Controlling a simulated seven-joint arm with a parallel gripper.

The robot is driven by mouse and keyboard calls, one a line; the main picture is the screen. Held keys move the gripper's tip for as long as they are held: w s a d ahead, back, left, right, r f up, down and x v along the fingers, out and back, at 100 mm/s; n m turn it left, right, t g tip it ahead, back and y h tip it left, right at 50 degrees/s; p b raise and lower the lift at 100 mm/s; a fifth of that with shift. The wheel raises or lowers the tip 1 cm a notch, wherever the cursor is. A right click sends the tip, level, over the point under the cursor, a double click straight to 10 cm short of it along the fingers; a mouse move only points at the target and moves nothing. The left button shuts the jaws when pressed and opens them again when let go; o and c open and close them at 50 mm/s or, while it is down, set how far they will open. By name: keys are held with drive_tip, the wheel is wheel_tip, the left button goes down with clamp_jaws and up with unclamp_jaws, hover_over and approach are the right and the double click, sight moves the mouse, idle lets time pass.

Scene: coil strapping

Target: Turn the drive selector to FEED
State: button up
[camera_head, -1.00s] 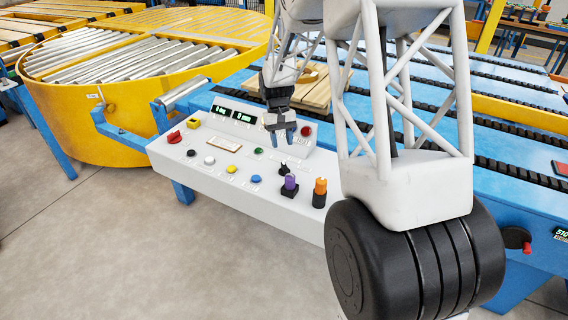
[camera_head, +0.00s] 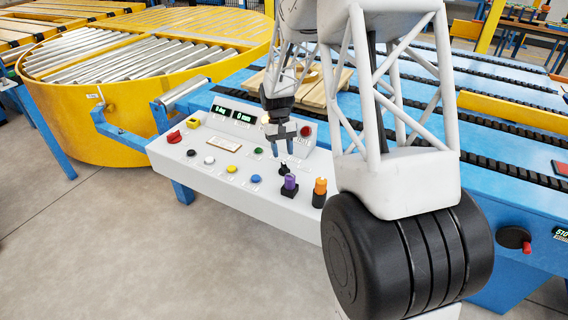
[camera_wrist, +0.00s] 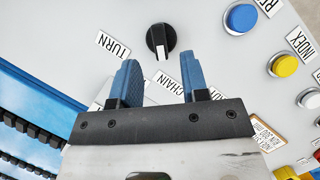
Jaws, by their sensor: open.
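The drive selector is a round black knob with a white pointer mark (camera_wrist: 162,40); it also shows on the control panel in the head view (camera_head: 283,171). In the wrist view its white mark points down the picture, towards the CHAIN label (camera_wrist: 168,85). The TURN label (camera_wrist: 113,45) lies left of it. I cannot see a FEED label. My gripper (camera_wrist: 161,63) is open and empty, with its blue fingertips just short of the knob and to either side of its line. In the head view my gripper (camera_head: 282,151) points down above the panel, close over the knob.
A purple knob (camera_head: 289,183) and an orange knob (camera_head: 319,190) stand up close to the selector. Blue (camera_head: 255,179), yellow (camera_head: 231,169) and green (camera_head: 258,150) buttons sit nearby. A red emergency button (camera_head: 305,131) is on the upright face behind.

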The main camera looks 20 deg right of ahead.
sight(284, 164)
drive_tip(key=shift+x, duration=2.45)
drive_tip(key=shift+c, duration=0.3)
clamp_jaws()
